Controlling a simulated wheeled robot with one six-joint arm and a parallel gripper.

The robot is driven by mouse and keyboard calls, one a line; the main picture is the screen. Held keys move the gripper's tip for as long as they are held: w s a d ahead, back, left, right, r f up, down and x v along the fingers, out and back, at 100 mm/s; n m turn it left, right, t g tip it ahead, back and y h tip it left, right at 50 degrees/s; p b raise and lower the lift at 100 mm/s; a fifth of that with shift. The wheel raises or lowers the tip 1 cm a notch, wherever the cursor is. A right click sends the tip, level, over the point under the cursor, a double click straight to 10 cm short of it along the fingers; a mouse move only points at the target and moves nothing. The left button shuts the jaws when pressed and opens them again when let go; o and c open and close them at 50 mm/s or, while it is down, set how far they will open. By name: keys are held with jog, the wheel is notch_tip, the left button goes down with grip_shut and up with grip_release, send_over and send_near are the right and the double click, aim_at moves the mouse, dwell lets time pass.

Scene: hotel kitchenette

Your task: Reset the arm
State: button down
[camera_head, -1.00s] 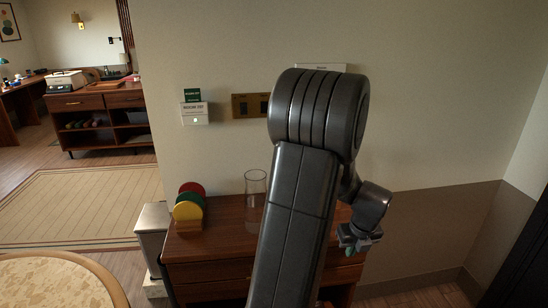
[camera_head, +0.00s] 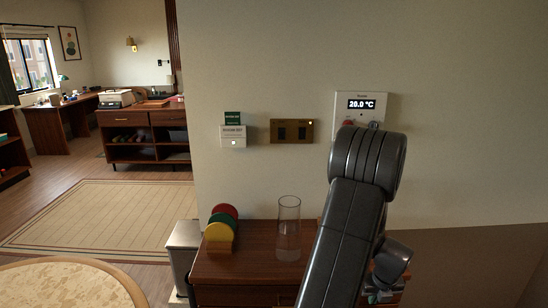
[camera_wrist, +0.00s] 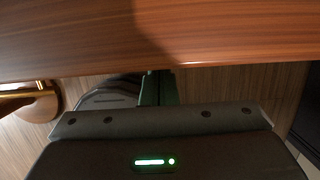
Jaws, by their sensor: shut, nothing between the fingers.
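My arm rises in front of the wooden cabinet and bends at a dark grey joint near the wall. My gripper (camera_head: 378,294) hangs low at the right end of the cabinet in the head view, partly cut by the arm. In the wrist view, the green fingers of my gripper (camera_wrist: 158,88) are together with nothing between them. They point towards the edge of a wooden surface (camera_wrist: 220,35); I cannot tell whether they touch it.
The wooden cabinet (camera_head: 250,265) carries a clear glass cylinder (camera_head: 289,230) and a rack of coloured discs (camera_head: 221,228). A thermostat (camera_head: 362,104) reading 20.0 °C and a switch plate (camera_head: 292,131) are on the wall. A round table (camera_head: 70,285) stands front left.

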jog(key=shift+w, duration=0.85)
jog(key=shift+r, duration=0.1)
jog(key=shift+s+d, duration=0.1)
